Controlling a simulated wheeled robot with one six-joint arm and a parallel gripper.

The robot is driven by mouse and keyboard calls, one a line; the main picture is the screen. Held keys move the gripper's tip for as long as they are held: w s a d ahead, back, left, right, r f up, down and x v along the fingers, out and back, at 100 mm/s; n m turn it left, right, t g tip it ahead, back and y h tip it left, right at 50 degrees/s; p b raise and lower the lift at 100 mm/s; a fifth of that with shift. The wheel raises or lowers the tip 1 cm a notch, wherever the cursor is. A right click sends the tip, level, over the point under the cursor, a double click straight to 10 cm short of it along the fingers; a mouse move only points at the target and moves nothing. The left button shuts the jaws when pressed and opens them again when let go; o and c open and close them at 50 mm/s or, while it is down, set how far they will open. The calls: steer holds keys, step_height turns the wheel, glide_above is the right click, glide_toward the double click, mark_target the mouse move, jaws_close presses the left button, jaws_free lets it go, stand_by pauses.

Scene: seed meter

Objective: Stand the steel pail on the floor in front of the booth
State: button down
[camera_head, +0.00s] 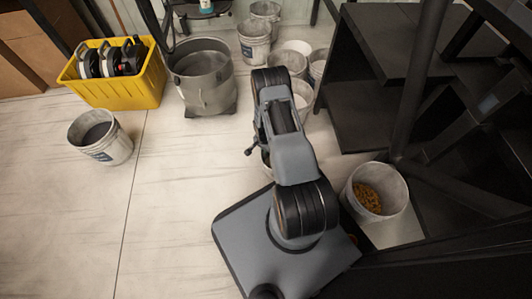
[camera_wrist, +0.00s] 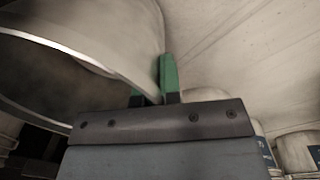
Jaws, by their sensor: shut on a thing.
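In the wrist view, my gripper (camera_wrist: 155,88) is shut on the wall of a grey metal pail (camera_wrist: 95,50), near its rim. One green finger shows on the near side of the wall; the other is mostly hidden by the pail. The pail's open mouth is at the left of that view and looks tilted there. In the head view my arm hides the gripper and most of the held pail. A pale sliver beside the arm (camera_head: 266,158) may be part of it. I cannot tell whether its base touches the floor.
A pail of dark contents (camera_head: 101,140) stands at left, below a yellow crate (camera_head: 130,95). A large grey bin (camera_head: 203,85) and several pails stand at the back. A pail of orange-brown pieces (camera_head: 387,212) stands by dark furniture (camera_head: 372,70) at right. Left-centre floor is clear.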

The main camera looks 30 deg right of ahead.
steer(key=shift+f, duration=0.9)
